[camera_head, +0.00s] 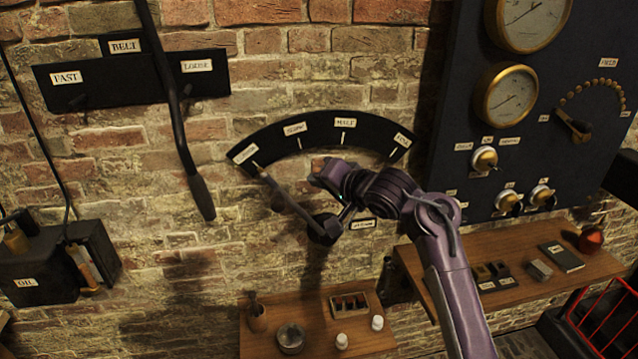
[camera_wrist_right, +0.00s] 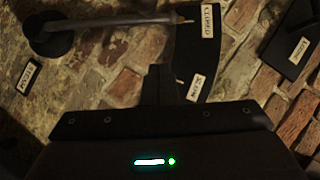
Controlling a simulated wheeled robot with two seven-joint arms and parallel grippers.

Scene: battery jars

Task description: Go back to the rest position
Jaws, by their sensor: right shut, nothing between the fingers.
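In the wrist view the lever (camera_wrist_right: 120,20) is apart from the fingers. My left gripper is out of view.
A dark gauge panel (camera_head: 465,150) stands at the right. A wooden shelf (camera_head: 440,292) below it carries small items, and a lower shelf (camera_head: 260,345) holds jars. At the left are a belt lever (camera_head: 185,130) and an oil box (camera_head: 40,265). Bare wall separates them from the dial.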

